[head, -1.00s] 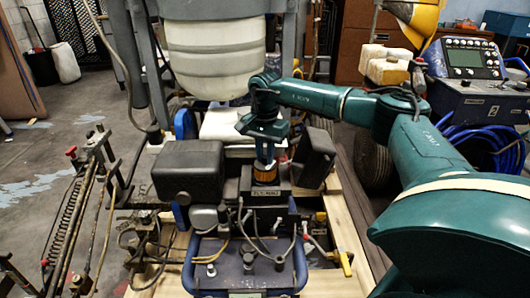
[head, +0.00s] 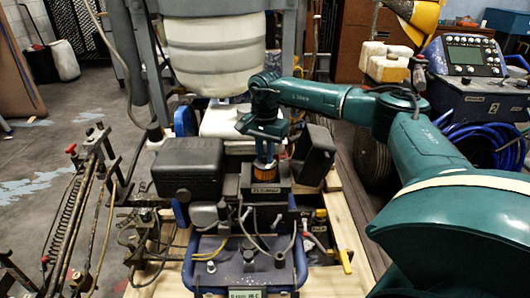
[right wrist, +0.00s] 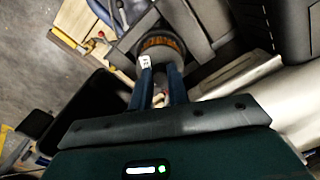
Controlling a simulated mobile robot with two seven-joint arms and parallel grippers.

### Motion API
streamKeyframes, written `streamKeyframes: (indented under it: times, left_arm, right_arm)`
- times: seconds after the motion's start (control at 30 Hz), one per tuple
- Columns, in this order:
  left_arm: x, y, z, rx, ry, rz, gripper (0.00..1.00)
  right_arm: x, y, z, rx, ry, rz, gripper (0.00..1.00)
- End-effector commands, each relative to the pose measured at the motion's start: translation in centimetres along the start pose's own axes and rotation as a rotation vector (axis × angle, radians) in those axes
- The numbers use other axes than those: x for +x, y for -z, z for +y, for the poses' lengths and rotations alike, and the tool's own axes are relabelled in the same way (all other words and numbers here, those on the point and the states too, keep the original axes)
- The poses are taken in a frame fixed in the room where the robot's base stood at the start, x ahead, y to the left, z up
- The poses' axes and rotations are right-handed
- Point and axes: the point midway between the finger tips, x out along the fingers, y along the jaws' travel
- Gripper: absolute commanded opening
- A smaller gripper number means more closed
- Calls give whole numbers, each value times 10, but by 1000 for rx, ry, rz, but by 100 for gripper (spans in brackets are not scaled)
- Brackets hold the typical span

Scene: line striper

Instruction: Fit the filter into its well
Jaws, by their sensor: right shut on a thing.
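My right gripper (head: 265,160) points down with its blue fingers shut on the filter, a short dark cylinder with an orange band. In the right wrist view the filter (right wrist: 160,46) sits between the fingertips (right wrist: 161,72), with a small white label beside one finger. My left gripper is out of view.
A black box-shaped engine cover (head: 187,167) stands left of the housing and a tilted black block (head: 313,152) close on its right. A large white tank (head: 215,52) hangs behind. Hoses and a blue frame (head: 300,262) lie in front.

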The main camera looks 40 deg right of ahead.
Motion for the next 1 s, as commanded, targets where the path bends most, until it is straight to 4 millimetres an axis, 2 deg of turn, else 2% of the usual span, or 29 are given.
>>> streamKeyframes:
  times: [0.5, 0.53, 0.8, 1.0]
  left_arm:
    - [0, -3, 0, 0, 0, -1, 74]
    - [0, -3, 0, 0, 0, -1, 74]
    - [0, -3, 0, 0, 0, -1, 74]
    - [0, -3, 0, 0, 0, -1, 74]
  right_arm:
    - [13, 0, 0, 0, 0, 0, 0]
    - [12, 0, 0, 0, 1, 0, 18]
    - [12, 0, 0, 0, 1, 0, 41]
    - [12, 0, 0, 0, 0, 0, 44]
